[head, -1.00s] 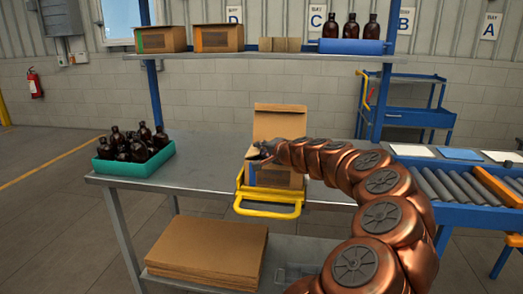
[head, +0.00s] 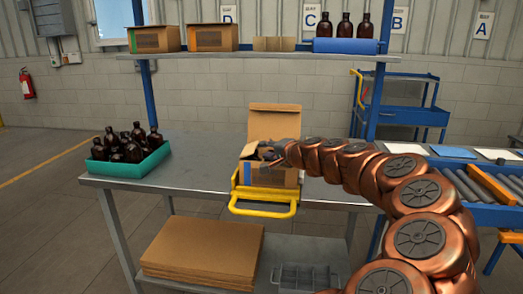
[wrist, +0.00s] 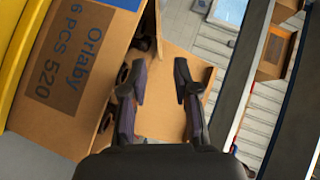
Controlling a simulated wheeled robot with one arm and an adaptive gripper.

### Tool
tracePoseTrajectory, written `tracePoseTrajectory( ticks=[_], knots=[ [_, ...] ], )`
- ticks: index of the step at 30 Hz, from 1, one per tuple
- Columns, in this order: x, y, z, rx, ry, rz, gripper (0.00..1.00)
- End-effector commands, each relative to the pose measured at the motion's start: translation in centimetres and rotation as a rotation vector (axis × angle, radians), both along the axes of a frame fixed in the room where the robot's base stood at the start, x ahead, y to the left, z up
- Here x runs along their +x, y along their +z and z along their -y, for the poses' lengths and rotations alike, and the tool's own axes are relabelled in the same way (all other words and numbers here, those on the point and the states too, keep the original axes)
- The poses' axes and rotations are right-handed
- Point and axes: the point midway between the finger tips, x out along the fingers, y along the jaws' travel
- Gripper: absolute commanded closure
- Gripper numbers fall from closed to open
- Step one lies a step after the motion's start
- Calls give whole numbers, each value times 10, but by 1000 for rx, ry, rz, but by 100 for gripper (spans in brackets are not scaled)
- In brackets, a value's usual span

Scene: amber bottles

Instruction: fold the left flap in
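The open cardboard box (head: 283,178) stands at the table's front edge, its back flap (head: 274,122) upright. A short piece that looks like the left flap (head: 248,150) shows at the box's left rim; its exact tilt is unclear. My gripper (head: 268,153) is over the box opening, just right of that piece, and hides part of the opening. In the wrist view, my gripper's fingers (wrist: 158,88) are apart with nothing gripped between them. The box's labelled face (wrist: 75,55) is at left there, dark bottle tops (wrist: 122,72) show inside, and a cardboard panel (wrist: 165,115) lies behind the fingers.
A yellow frame (head: 264,208) is around the box front. A teal tray (head: 128,169) of amber bottles stands on the table (head: 195,172) at left. Flat cardboard (head: 205,250) lies on the lower shelf. A roller conveyor (head: 470,187) is at right. The table between tray and box is clear.

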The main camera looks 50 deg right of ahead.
Motion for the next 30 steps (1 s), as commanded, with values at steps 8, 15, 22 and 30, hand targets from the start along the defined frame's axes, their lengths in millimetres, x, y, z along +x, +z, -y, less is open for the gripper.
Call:
tracePoseTrajectory(
  ticks=[8,15,22,30],
  knots=[
    [-34,10,-5,-2,-4,1,70],
    [-47,14,-10,-1,-2,0,70],
    [-49,14,-10,0,-1,-1,70],
    [-51,14,-6,-15,-3,-21,87]
  ],
)
